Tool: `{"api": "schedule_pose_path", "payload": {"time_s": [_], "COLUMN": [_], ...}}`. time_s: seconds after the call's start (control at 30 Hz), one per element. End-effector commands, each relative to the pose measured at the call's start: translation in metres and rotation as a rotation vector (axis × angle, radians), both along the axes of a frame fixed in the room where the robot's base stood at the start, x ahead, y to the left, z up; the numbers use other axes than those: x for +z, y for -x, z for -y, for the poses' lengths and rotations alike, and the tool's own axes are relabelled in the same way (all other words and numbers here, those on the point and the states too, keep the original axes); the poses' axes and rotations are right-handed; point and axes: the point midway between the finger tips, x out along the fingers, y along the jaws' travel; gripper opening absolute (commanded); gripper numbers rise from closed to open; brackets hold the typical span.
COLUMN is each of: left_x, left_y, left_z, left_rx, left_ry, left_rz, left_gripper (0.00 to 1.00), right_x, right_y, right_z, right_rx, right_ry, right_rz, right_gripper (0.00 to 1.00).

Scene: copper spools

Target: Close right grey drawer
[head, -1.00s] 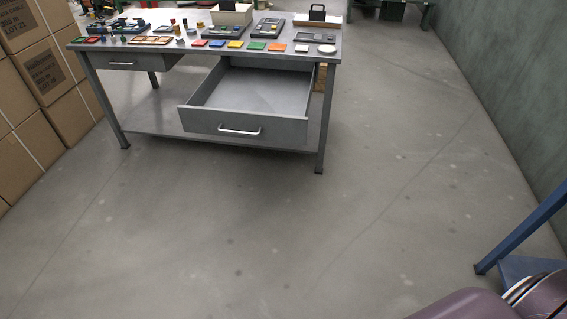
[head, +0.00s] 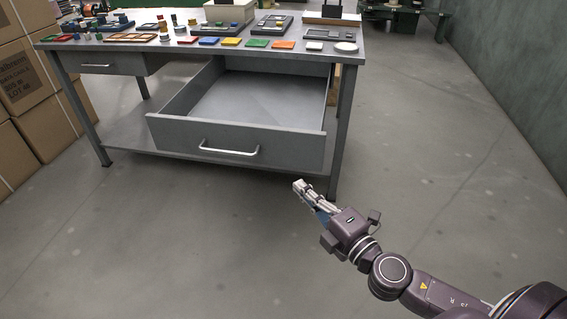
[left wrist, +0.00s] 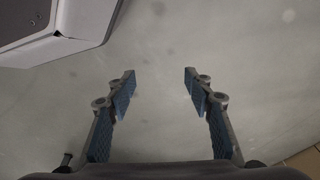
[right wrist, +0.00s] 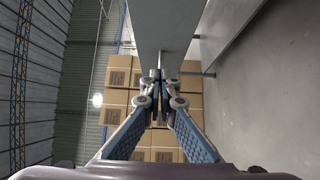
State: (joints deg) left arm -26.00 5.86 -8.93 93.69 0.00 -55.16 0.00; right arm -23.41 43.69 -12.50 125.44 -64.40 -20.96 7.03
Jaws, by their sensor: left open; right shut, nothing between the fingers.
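The right grey drawer (head: 236,142) is pulled far out of the metal workbench, its inside empty. Its front has a silver bar handle (head: 229,151). My right gripper (head: 299,186) is shut and empty, a little in front of and below the drawer front's right end in the head view. In the right wrist view the shut fingertips (right wrist: 160,78) lie over a large grey panel (right wrist: 166,25), seemingly the drawer front; I cannot tell whether they touch it. My left gripper (left wrist: 158,80) is open and empty above bare floor in the left wrist view; it is not in the head view.
The workbench top (head: 130,42) carries coloured tiles, trays and small parts. A second, left drawer (head: 97,64) is shut. Cardboard boxes (head: 26,85) are stacked at the left. The floor in front and to the right is clear up to the green wall.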

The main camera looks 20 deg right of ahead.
Motion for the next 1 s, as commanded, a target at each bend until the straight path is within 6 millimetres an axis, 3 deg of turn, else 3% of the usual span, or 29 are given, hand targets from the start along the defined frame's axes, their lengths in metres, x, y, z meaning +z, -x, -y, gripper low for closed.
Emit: {"api": "schedule_pose_path", "payload": {"time_s": [0.73, 1.0], "left_x": [-0.052, -0.047], "left_y": [0.038, 0.032], "left_z": [-0.005, -0.004], "left_rx": [-0.008, -0.007], "left_ry": [-0.003, -0.003], "left_rz": [-0.035, -0.028], "left_gripper": [0.47, 0.47], "right_x": [0.004, 0.0], "right_y": [-0.099, -0.126], "right_z": [-0.018, 0.003], "right_rx": [-0.003, -0.003], "right_ry": [0.001, 0.001], "right_rz": [0.002, -0.001], "right_gripper": [0.0, 0.0]}}
